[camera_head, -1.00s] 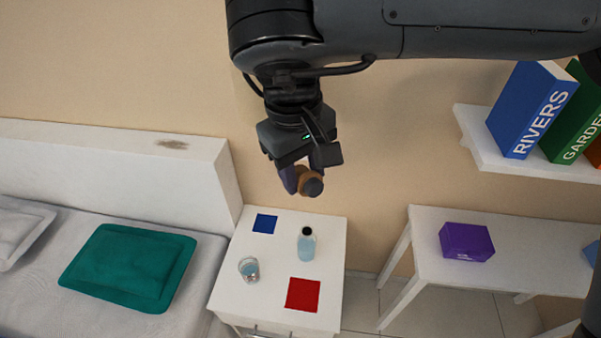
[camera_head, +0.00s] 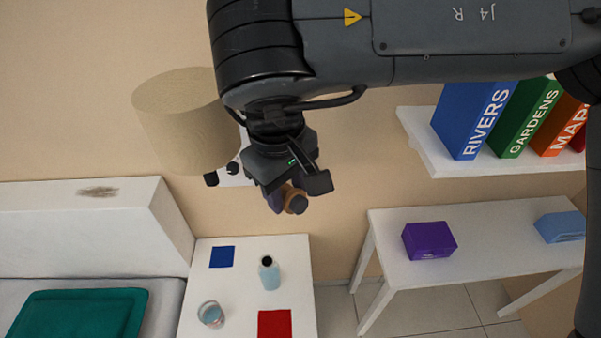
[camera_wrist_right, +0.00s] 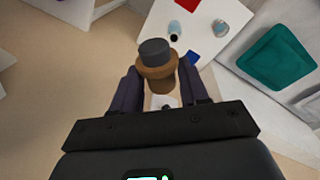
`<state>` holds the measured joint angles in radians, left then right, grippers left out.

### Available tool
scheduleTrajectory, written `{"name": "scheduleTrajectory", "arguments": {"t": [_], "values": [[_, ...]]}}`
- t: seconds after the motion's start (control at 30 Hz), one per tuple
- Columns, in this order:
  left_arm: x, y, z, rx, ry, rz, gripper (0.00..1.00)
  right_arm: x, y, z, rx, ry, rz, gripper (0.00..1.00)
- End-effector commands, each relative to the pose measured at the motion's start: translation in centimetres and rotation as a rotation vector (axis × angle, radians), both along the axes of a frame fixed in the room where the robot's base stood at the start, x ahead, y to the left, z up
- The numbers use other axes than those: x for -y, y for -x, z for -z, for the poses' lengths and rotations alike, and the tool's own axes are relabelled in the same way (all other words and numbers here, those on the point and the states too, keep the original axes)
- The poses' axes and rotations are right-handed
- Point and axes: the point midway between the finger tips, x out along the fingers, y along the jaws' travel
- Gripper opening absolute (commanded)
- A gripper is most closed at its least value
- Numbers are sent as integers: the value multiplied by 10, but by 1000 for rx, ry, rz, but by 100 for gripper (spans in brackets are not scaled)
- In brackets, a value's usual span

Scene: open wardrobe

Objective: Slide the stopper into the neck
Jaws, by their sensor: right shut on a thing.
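My right gripper (camera_head: 286,198) is shut on the stopper, a brown piece with a dark grey end (camera_head: 297,204). The stopper (camera_wrist_right: 156,62) also shows between the two fingers in the right wrist view, its grey end pointing away from the gripper. The pale blue bottle (camera_head: 269,275) stands upright on the white bedside table (camera_head: 243,300), its dark neck opening facing up. The bottle also shows in the wrist view (camera_wrist_right: 182,27), beyond the stopper. The stopper is held above and apart from the bottle. My left gripper is out of view.
A glass of water (camera_head: 211,314), a blue square (camera_head: 222,257) and a red square (camera_head: 275,324) are on the bedside table. A beige lampshade (camera_head: 185,120) is left of my right arm. A white desk (camera_head: 390,260) holds a purple box (camera_head: 429,240); a bookshelf (camera_head: 425,150) is above.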

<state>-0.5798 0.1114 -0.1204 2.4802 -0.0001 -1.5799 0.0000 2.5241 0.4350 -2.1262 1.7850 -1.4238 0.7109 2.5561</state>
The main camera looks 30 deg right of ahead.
Motion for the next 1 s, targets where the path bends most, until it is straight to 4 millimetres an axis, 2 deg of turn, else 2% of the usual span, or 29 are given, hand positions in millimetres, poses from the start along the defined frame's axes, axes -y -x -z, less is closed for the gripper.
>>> {"name": "scheduleTrajectory", "arguments": {"t": [0.27, 0.5, 0.7, 1.0], "values": [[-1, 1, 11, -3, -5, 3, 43, -56, 0, 45, 83, -29, -306, 10], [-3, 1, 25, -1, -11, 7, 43, -136, 10, 94, 245, -158, -783, 10], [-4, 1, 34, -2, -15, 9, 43, -183, 14, 112, 375, -339, -1122, 10], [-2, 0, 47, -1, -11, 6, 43, -221, 5, 125, 519, -683, -1450, 10]]}}
